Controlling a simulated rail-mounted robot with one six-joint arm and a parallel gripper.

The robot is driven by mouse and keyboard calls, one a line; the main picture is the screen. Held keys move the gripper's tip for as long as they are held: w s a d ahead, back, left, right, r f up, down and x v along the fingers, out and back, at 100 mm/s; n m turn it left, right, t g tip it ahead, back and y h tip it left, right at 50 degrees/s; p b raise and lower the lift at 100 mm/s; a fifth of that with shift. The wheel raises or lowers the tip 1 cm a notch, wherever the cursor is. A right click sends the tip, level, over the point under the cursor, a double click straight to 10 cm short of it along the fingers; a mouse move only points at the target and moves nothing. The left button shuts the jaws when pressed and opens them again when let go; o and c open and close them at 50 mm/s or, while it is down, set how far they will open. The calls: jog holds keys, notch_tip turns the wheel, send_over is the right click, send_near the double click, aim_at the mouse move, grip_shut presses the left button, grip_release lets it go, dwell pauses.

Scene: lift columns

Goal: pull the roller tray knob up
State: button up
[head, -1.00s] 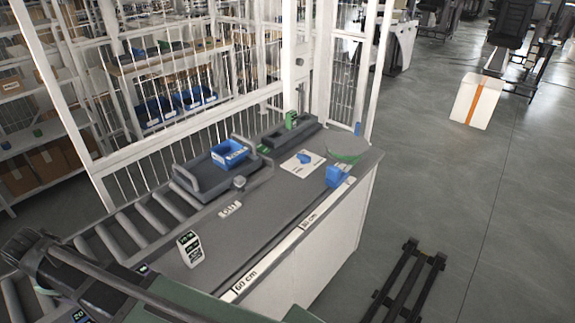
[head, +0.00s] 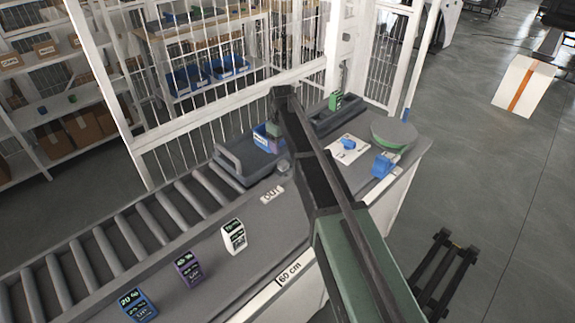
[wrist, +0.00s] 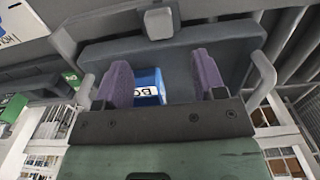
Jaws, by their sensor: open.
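The roller tray (head: 228,170) is dark grey with side handles and sits at the end of the rollers, beside the counter. Its small grey knob (head: 283,167) shows at the counter-side edge, and in the wrist view the knob (wrist: 159,23) is at the top centre. A blue bin (head: 262,139) with a white label stands in the tray, partly hidden by my arm. My gripper (wrist: 165,80) is open and empty, its purple fingers spread above the tray. The blue bin (wrist: 149,88) shows beyond and between them. The fingers are apart from the knob.
A second dark tray (head: 335,117) with a green item lies behind. A white card with a blue piece (head: 347,145), a green disc (head: 395,132) and a blue block (head: 384,165) are on the right of the counter. Several small display boxes (head: 234,236) stand along the front.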

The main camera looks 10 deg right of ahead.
aim_at(283, 163)
notch_tip(283, 163, down, 8)
jog(key=b, duration=0.7)
jog(key=shift+f, duration=0.25)
jog(key=shift+r, duration=0.15)
jog(key=shift+c, duration=0.2)
grip_shut()
notch_tip(283, 163, up, 2)
jog(key=p, duration=0.2)
jog(key=shift+r+p, duration=0.25)
jog(key=shift+p, duration=0.15)
jog(key=shift+w+f, duration=0.1)
jog(key=shift+f, duration=0.05)
jog(key=shift+o, duration=0.2)
grip_release()
